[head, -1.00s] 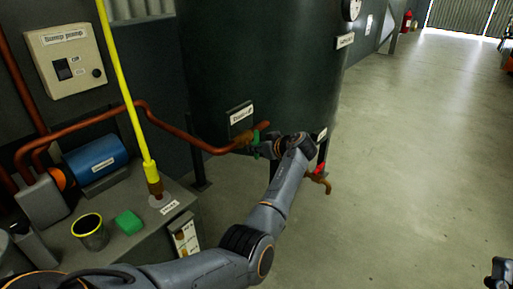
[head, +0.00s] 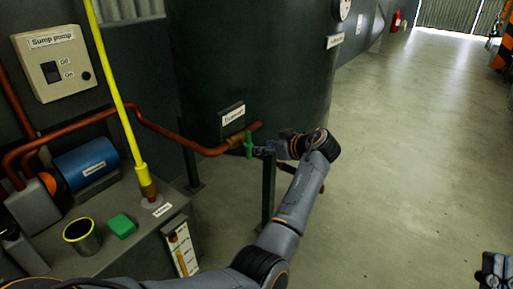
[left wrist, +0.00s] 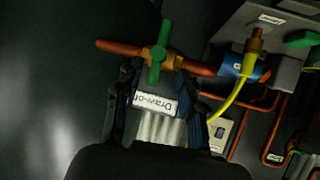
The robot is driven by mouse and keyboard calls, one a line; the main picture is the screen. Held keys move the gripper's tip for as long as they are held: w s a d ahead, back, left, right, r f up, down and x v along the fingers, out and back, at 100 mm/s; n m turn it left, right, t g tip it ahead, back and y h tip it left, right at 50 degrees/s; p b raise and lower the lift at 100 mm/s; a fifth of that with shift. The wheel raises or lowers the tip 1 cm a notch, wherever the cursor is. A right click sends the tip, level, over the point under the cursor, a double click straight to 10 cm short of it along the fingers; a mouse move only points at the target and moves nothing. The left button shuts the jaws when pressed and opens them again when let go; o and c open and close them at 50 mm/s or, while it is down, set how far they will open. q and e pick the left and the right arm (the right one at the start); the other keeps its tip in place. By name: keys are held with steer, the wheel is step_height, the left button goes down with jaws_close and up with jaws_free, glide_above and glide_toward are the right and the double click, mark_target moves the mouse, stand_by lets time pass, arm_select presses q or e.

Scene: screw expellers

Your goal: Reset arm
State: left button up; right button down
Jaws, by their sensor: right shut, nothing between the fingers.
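My left gripper (head: 264,150) is beside the green valve handle (head: 249,145) on the copper pipe at the foot of the dark tank. Its fingers (left wrist: 158,112) are spread apart with nothing held between them in the left wrist view. The green handle (left wrist: 160,52) stands just beyond the fingertips there. The handle looks upright in the head view; I cannot tell whether a finger touches it. My right gripper (head: 495,270) is at the lower right edge of the head view, partly cut off, shut and empty, over the floor.
The dark tank (head: 250,60) carries a label plate (head: 233,115) above the valve. A bench at left holds a blue pump motor (head: 86,163), a cup (head: 82,236), a green block (head: 122,226) and a yellow pipe (head: 119,90). The floor (head: 400,150) at right is clear.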

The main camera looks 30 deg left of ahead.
arm_select(q)
steer(key=shift+v, duration=1.15)
steer(key=shift+f, duration=0.1)
